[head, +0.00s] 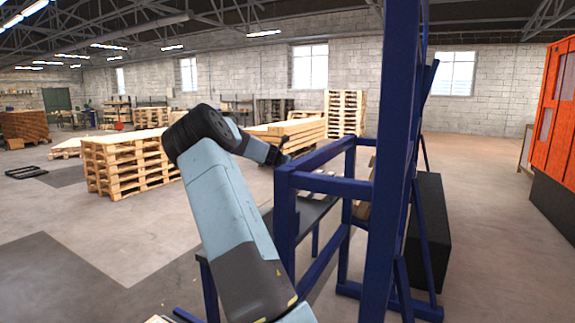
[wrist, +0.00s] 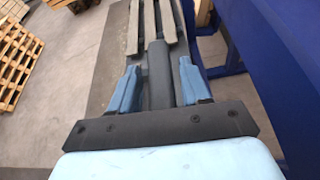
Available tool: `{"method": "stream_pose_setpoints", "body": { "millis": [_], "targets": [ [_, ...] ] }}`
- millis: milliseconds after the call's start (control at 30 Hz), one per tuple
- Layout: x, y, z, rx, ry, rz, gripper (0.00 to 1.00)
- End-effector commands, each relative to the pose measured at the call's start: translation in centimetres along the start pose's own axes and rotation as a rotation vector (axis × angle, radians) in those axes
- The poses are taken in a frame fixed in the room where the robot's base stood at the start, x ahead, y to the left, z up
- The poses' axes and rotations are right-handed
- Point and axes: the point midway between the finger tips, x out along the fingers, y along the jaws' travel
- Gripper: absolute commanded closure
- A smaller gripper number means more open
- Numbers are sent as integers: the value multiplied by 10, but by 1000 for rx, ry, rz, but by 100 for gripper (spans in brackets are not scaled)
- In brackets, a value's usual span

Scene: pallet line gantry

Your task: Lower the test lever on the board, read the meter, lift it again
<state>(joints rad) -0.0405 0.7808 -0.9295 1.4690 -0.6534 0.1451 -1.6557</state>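My gripper (wrist: 160,70) shows in the wrist view with its two blue fingers apart, so it is open. A dark grey bar (wrist: 158,80) lies between the fingers in the picture. Gaps show beside it, and I cannot tell what it is or how far below it lies. In the head view my gripper (head: 274,154) is small and dark, just left of the blue frame's top corner; its fingers are too small to read there. I cannot make out the board, the test lever or the meter in either view.
Grey slats (wrist: 172,22) lie beyond the fingers. Pallet stacks (head: 128,165) stand at left, an orange cabinet (head: 556,115) at far right. Floor at left is open.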

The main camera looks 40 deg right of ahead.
Motion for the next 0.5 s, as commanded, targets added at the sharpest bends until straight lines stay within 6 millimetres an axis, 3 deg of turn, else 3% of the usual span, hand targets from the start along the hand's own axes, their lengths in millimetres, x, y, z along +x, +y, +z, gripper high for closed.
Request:
{"method": "stream_pose_setpoints", "body": {
  "millis": [500],
  "targets": [
    [0,-1,1,0,0,-1,100]
  ]
}}
